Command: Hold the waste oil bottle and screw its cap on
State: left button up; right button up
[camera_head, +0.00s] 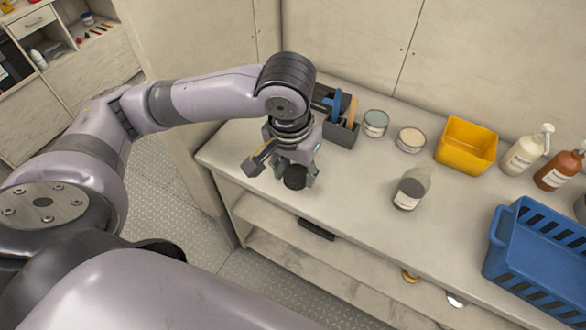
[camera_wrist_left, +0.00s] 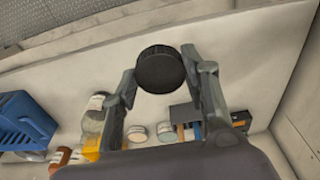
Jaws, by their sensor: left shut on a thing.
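A black ridged cap (camera_head: 295,183) is pinched between the fingertips of my left gripper (camera_head: 296,178), above the front left part of the bench. In the left wrist view the round cap (camera_wrist_left: 160,69) sits between the two fingers of the left gripper (camera_wrist_left: 162,75). A greyish see-through bottle with a pale label and a dark lower part (camera_head: 411,190) stands on the bench to the right of the gripper, apart from it. It also shows in the left wrist view (camera_wrist_left: 93,120). No black cap shows on it. My right gripper is not in view.
On the bench (camera_head: 350,215) stand a dark tool caddy (camera_head: 341,133), two round tins (camera_head: 376,122) (camera_head: 410,139), a yellow bin (camera_head: 467,146), two pump bottles (camera_head: 527,150) (camera_head: 560,170) and a blue crate (camera_head: 540,255). Bare bench lies between the gripper and the bottle.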

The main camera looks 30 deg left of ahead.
pick_arm(q)
jog(key=w+d+r+m+p, duration=0.2)
jog(key=w+d+m+p, duration=0.1)
jog(key=w+d, duration=0.85)
jog(key=m+p, duration=0.3)
send_near(426, 167)
jog(key=shift+w+a+f+h, duration=0.1)
jog(key=shift+w+a+h, duration=0.05)
jog(key=shift+a+h, duration=0.2)
jog(key=shift+w+d+f, duration=0.1)
jog(key=shift+d, duration=0.1)
jog(key=shift+f+b, duration=0.25)
jog(key=shift+b, duration=0.15)
notch_tip(426, 167, down, 5)
jog(key=b, duration=0.5)
jog(key=shift+w, duration=0.1)
